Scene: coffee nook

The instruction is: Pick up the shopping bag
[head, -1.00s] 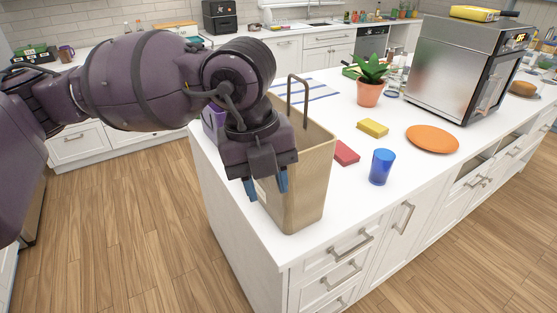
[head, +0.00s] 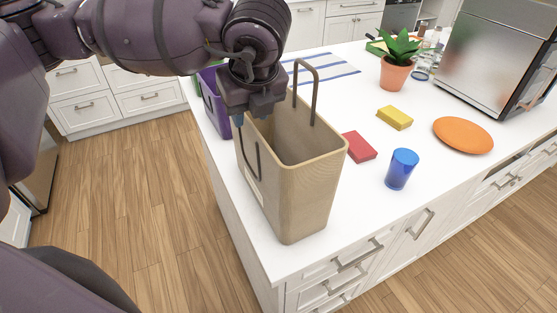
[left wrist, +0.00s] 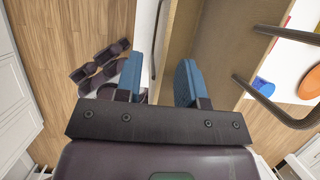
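The shopping bag (head: 310,200) is tan, open-topped and upright at the near left corner of the white island counter (head: 380,220). One dark handle (head: 317,95) stands up at its far side; the other (head: 247,150) hangs along its left side. My left gripper (head: 262,118) is above the bag's left rim. In the left wrist view, its blue fingers (left wrist: 160,80) are apart, one outside the bag wall (left wrist: 178,40) and one over the inside. The wall and thin handle lie between them, with a gap visible. The exact finger depth is unclear. My right gripper is out of view.
A purple container (head: 213,100) stands behind the bag. A red block (head: 359,147), blue cup (head: 402,169), yellow sponge (head: 395,117), orange plate (head: 463,135) and potted plant (head: 396,70) are to the right.

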